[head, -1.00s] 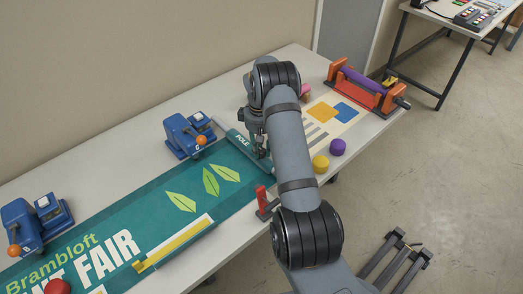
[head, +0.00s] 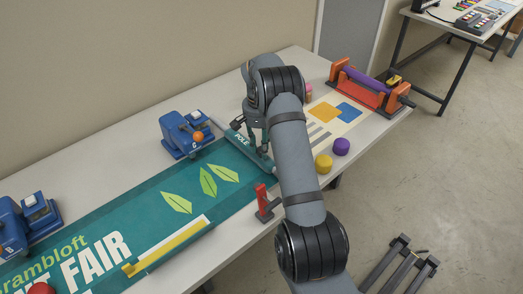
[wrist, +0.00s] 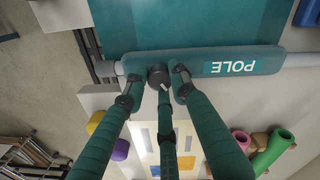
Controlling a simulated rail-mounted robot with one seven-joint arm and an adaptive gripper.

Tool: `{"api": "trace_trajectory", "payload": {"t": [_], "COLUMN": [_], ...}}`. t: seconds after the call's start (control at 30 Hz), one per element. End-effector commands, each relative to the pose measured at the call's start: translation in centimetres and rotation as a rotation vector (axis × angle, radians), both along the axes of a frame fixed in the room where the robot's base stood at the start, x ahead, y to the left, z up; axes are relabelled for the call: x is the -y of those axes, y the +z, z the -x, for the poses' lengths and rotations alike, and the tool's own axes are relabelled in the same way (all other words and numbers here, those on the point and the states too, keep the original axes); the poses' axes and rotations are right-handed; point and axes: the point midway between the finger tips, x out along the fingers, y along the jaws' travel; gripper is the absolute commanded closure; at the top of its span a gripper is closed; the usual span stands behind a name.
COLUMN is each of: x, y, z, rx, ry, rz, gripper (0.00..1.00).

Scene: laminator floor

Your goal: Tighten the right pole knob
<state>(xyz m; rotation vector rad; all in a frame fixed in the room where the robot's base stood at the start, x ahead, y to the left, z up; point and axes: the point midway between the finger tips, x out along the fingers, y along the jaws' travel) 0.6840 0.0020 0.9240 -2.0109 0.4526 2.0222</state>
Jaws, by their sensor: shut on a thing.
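The banner's pole sleeve, marked POLE (head: 240,138), lies across the banner's right end. In the wrist view the sleeve (wrist: 205,62) runs sideways, with grey pole showing past its ends. A small dark round knob (wrist: 158,75) with a pale mark sits on the sleeve's near edge, towards its left end in that view. My gripper (wrist: 157,82) has its green-sleeved fingers around this knob and is shut on it. In the head view my gripper (head: 257,146) is down at the sleeve, and fingers and arm hide the knob.
The teal banner (head: 130,210) covers the table to the left. Blue clamp units (head: 187,133) stand along the back, a red stand (head: 264,203) at the front edge. Yellow (head: 323,164) and purple (head: 341,146) knobs and an orange roller stand (head: 370,92) are to the right.

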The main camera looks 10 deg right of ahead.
Motion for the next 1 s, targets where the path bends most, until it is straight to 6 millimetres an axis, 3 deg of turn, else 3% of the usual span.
{"api": "trace_trajectory", "payload": {"t": [0.5,1.0], "x": [-0.14,-0.29], "y": [-0.41,-0.32], "z": [0.32,0.33], "rx": [-0.013,-0.015], "ry": [-0.407,-0.528], "rz": [-0.001,-0.001], "gripper": [1.0,1.0]}}
